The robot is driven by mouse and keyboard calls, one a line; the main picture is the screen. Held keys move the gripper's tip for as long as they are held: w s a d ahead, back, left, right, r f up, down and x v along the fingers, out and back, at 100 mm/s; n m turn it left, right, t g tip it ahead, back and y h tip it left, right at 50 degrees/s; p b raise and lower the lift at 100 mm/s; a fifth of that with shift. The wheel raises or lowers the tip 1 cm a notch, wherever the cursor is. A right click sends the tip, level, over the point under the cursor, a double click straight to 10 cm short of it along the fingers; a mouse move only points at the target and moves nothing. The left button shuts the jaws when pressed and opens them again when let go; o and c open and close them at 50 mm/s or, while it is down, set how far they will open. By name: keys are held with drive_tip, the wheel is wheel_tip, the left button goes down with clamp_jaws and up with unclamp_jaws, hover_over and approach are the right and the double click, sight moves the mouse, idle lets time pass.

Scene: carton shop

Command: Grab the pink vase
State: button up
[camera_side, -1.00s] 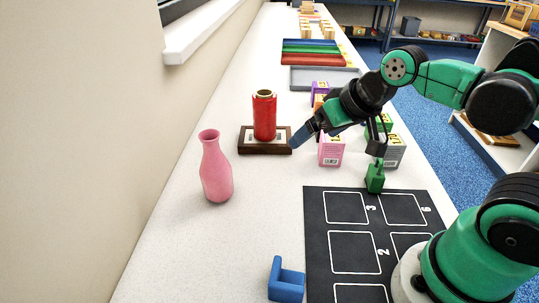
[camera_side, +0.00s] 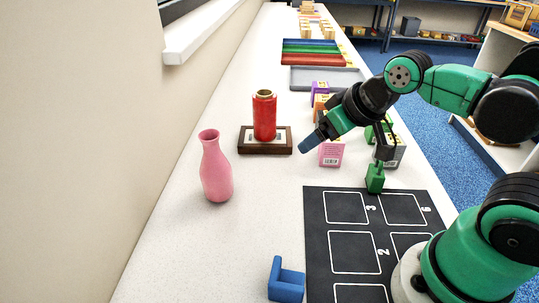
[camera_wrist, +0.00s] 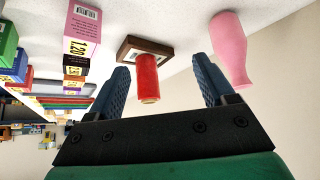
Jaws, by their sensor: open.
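The pink vase (camera_side: 216,172) stands upright on the white counter, left of the middle in the side view. In the wrist view the vase (camera_wrist: 232,52) shows at the upper right, beyond the right finger and outside the jaws. My gripper (camera_side: 307,147) is in the air to the right of the vase, well apart from it. In the wrist view my gripper (camera_wrist: 163,82) shows two blue fingers spread wide with nothing held between them. A red spool (camera_wrist: 148,80) appears between the fingers but stands farther off.
The red spool (camera_side: 264,117) stands on a dark wooden base (camera_side: 247,141) behind the vase. Several small cartons (camera_side: 331,152) are by my gripper. A black numbered mat (camera_side: 315,220), a green block (camera_side: 375,178) and a blue bracket (camera_side: 287,284) lie in front. Counter around the vase is clear.

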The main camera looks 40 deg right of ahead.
drive_tip(key=n+g+y, duration=0.1)
drive_tip(key=n+y, duration=0.9)
drive_tip(key=y, duration=0.2)
approach(217, 142)
drive_tip(key=w+d+f+x, duration=0.1)
drive_tip(key=x, duration=0.6)
drive_tip(key=shift+w+a+f+n+y, duration=0.15)
drive_tip(key=shift+w+a+n+y, duration=0.25)
drive_tip(key=shift+a+n+y, duration=0.4)
drive_tip(key=shift+w+a+f+n+y, duration=0.2)
drive_tip(key=shift+w+a+n+y, duration=0.3)
drive_tip(key=shift+a, duration=0.6)
drive_tip(key=shift+w+a+f+n+y, duration=0.15)
drive_tip(key=shift+w+a+n+y, duration=0.25)
drive_tip(key=shift+a+y, duration=0.5)
drive_tip(key=shift+s, duration=0.1)
drive_tip(key=shift+t, duration=0.3)
drive_tip(key=shift+c, duration=0.3)
clamp_jaws()
